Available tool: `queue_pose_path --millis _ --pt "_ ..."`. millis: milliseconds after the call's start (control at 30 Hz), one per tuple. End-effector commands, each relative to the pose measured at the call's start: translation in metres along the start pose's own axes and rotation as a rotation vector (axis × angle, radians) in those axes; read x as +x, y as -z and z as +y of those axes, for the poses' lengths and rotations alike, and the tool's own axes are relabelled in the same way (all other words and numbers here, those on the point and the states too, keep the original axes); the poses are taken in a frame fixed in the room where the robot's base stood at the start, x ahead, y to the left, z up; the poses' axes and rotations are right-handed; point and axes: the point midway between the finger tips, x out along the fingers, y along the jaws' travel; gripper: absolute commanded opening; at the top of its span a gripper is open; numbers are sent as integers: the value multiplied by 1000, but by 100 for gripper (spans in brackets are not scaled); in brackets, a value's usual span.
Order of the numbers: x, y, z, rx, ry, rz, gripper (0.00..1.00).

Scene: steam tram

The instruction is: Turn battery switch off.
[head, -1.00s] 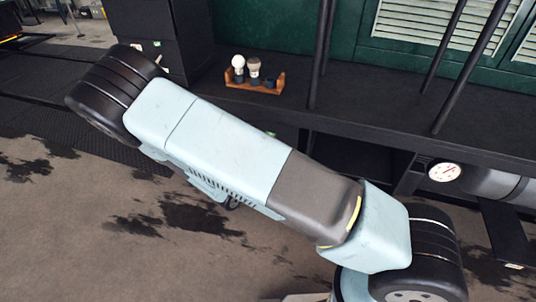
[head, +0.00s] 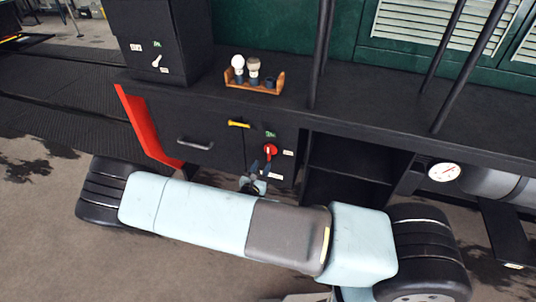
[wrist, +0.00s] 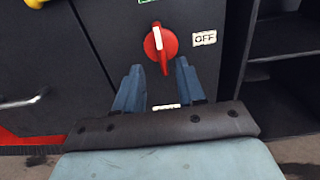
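A red rotary switch (head: 270,150), which I take as the battery switch, sits on the dark cabinet front below the counter. It also shows in the wrist view (wrist: 160,44). Its handle stands nearly upright, with a white mark on its upper part. An "OFF" label (wrist: 204,38) is to its right. My gripper (wrist: 158,70) is open, its two blue fingers apart just below the switch, either side of the handle's lower end. Whether they touch it I cannot tell. In the head view my gripper (head: 261,167) is just below the switch.
Another pale label (wrist: 165,106) is partly hidden behind my gripper. A yellow handle (head: 238,124) and a grey drawer pull (head: 195,143) are to the left. A black box with a small white lever (head: 156,61) and a wooden rack (head: 254,84) stand on the counter. Open shelves (head: 345,165) are at right.

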Motion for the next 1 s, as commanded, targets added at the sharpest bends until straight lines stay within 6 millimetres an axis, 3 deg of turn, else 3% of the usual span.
queue_pose_path --millis 200,433,633,933,1000 --pt "39 0 -1 0 2 -1 39" --pt "70 0 0 0 1 -1 39" --pt "82 0 0 0 0 0 39" --pt "83 0 0 0 0 0 39" --pt "83 0 0 0 0 0 33"
